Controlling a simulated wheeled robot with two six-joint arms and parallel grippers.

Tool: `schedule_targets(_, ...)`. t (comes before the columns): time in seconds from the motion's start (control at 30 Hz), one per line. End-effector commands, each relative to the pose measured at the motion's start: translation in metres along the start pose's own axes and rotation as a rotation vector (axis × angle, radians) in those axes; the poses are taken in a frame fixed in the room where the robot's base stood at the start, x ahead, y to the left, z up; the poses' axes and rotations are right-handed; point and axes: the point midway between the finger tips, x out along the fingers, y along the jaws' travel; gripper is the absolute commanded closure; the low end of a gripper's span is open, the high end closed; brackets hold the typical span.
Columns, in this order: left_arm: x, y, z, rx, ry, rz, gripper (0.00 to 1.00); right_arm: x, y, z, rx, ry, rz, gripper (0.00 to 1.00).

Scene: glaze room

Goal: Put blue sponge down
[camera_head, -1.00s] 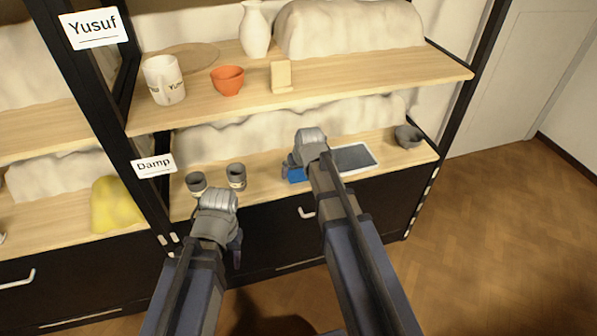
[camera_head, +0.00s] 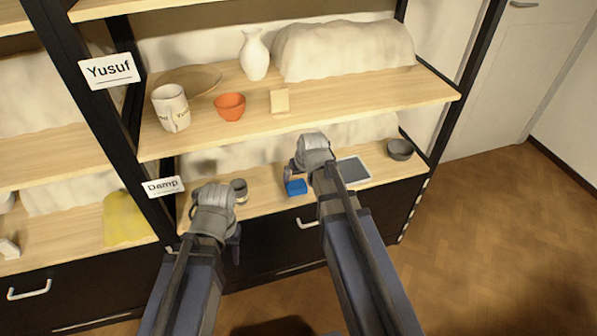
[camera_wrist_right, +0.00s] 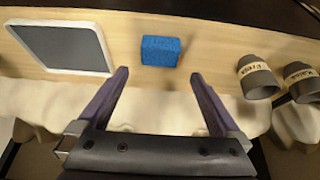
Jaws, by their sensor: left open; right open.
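The blue sponge (camera_head: 296,187) lies on the lower wooden shelf near its front edge. In the right wrist view the sponge (camera_wrist_right: 161,50) rests flat on the wood, just beyond and between my right gripper's (camera_wrist_right: 158,75) open fingers, which are apart from it. In the head view my right gripper (camera_head: 291,172) is beside the sponge, partly hidden by its own wrist. My left gripper (camera_head: 236,242) is in front of the lower shelf, to the left; its fingers are mostly hidden by its wrist.
A grey tablet-like panel with a white frame (camera_wrist_right: 63,47) lies beside the sponge. A dark bowl (camera_head: 400,149) sits at the shelf's right end. The upper shelf (camera_head: 350,101) overhangs behind.

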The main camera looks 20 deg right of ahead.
Motion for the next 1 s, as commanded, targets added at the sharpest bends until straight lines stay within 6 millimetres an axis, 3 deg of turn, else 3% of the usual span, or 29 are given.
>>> schedule_targets(0.03,-0.014,-0.001,0.001,0.000,0.000,0.000,0.50,-0.014,0.000,-0.001,0.000,0.000,0.000,0.00)
schedule_targets(0.1,-0.019,-0.002,0.001,0.000,0.000,0.000,0.50,-0.021,0.000,-0.001,0.000,0.000,0.000,0.00)
schedule_targets(0.33,-0.023,-0.002,0.001,0.000,0.000,0.000,0.50,-0.026,0.000,0.000,0.000,0.000,0.000,0.00)
schedule_targets(0.43,-0.022,-0.002,0.001,0.000,0.000,0.000,0.50,-0.027,-0.014,0.011,-0.021,-0.027,-0.006,0.00)
schedule_targets(0.57,-0.022,-0.002,0.001,0.000,0.000,0.000,0.50,-0.038,-0.063,0.056,-0.106,-0.151,-0.020,0.00)
schedule_targets(0.7,-0.022,-0.002,0.001,0.000,0.000,0.000,0.50,-0.058,-0.109,0.115,-0.209,-0.308,-0.010,0.00)
schedule_targets(0.83,-0.022,-0.002,0.001,0.000,0.000,0.000,0.50,-0.075,-0.132,0.154,-0.277,-0.414,0.014,0.00)
schedule_targets(1.0,-0.022,-0.002,0.001,0.000,0.000,0.000,0.50,-0.086,-0.141,0.175,-0.314,-0.472,0.035,0.00)
